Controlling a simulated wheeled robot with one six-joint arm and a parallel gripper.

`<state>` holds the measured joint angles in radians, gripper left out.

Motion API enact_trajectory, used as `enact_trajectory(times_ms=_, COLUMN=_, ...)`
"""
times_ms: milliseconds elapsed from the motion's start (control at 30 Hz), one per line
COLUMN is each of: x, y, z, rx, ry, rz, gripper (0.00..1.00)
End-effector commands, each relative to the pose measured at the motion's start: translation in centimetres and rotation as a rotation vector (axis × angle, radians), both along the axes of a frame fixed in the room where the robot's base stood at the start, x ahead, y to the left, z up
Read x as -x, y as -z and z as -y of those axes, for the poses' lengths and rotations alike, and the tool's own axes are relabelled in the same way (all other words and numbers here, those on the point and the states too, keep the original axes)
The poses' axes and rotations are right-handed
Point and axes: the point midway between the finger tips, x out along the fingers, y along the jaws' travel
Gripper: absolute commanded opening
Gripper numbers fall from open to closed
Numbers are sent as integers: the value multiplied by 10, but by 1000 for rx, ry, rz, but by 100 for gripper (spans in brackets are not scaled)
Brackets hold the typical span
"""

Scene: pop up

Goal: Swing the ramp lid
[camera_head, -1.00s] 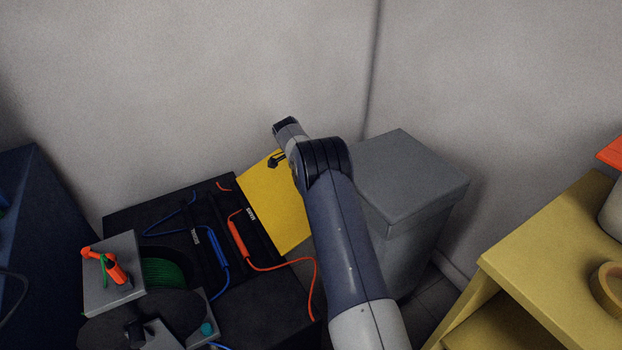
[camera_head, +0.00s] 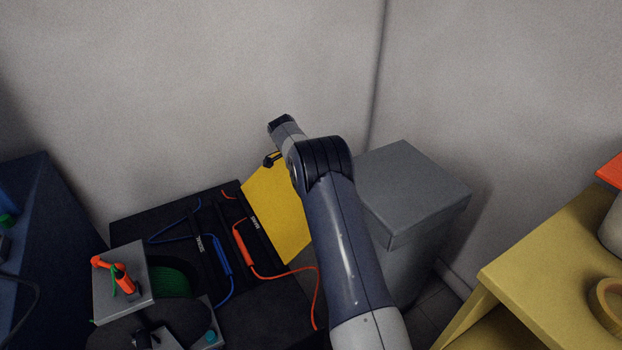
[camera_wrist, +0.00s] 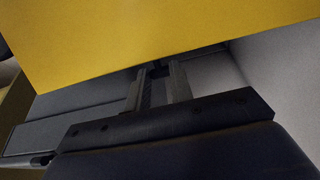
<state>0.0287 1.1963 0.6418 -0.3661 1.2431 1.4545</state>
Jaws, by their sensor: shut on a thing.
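The yellow ramp lid (camera_head: 279,212) is a flat panel at the right end of a dark bench, tilted up. Its right part is hidden behind my arm in the head view. In the wrist view the lid (camera_wrist: 130,40) fills the upper part of the picture. My gripper (camera_head: 270,160) is at the lid's far upper edge in the head view. In the wrist view my gripper's two fingers (camera_wrist: 158,80) reach up to the lid's lower edge and are shut on it; the fingertips are partly hidden by the lid.
The dark bench (camera_head: 140,228) carries blue and orange cabled tools (camera_head: 243,247) and a green spool (camera_head: 172,281). A grey bin (camera_head: 412,190) stands right of my arm. A yellow shelf (camera_head: 550,270) is at the right. Walls close off the back.

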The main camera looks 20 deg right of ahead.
Motion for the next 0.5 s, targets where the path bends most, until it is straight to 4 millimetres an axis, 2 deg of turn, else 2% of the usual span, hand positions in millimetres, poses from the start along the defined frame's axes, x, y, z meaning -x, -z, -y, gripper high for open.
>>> enact_trajectory(times_ms=100, x=0, y=-9, z=-4, rx=-1, ry=-2, rz=3, gripper=7)
enact_trajectory(times_ms=500, x=0, y=-11, z=-5, rx=1, ry=-2, rz=5, gripper=7)
